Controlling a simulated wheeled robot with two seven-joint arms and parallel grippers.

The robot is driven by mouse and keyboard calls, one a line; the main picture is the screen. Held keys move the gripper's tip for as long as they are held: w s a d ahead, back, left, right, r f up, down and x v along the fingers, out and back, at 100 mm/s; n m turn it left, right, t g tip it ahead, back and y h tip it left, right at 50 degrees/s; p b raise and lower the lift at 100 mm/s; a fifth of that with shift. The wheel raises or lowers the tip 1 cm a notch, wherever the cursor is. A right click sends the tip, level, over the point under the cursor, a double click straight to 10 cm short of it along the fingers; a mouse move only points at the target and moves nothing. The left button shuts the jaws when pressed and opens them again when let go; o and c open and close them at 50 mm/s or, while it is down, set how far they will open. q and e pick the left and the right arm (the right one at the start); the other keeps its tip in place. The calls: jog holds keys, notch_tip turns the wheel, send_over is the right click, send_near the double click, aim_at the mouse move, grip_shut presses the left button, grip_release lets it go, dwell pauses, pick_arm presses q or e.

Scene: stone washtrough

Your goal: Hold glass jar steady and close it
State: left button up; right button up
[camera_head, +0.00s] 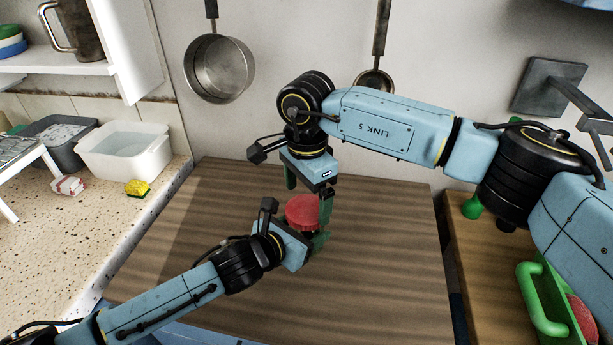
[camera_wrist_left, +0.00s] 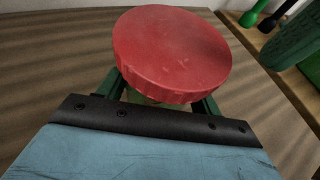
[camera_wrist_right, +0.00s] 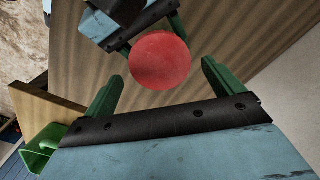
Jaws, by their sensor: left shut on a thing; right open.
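The red round lid (camera_head: 302,209) sits over the glass jar on the wooden worktop. The lid hides nearly all of the jar; a pale sliver of the jar (camera_wrist_left: 148,99) shows under the rim in the left wrist view. My left gripper (camera_head: 314,240) is shut on the jar, its green fingers on either side below the lid (camera_wrist_left: 172,48). My right gripper (camera_head: 308,190) points down above the lid, open, with its fingers spread. In the right wrist view the lid (camera_wrist_right: 160,60) lies between and beyond the fingertips, apart from them. Whether the lid is tight cannot be told.
The wooden worktop (camera_head: 380,270) is otherwise clear around the jar. A green holder (camera_head: 541,300) stands on the lower wooden surface at right. A white tub (camera_head: 124,152) and yellow sponge (camera_head: 137,188) are on the speckled counter at left. A pan (camera_head: 219,69) hangs behind.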

jog(key=shift+f, duration=0.95)
jog(key=c, duration=1)
jog(key=m, duration=0.4)
jog(key=shift+m, duration=0.4)
jog(key=o, duration=1.1)
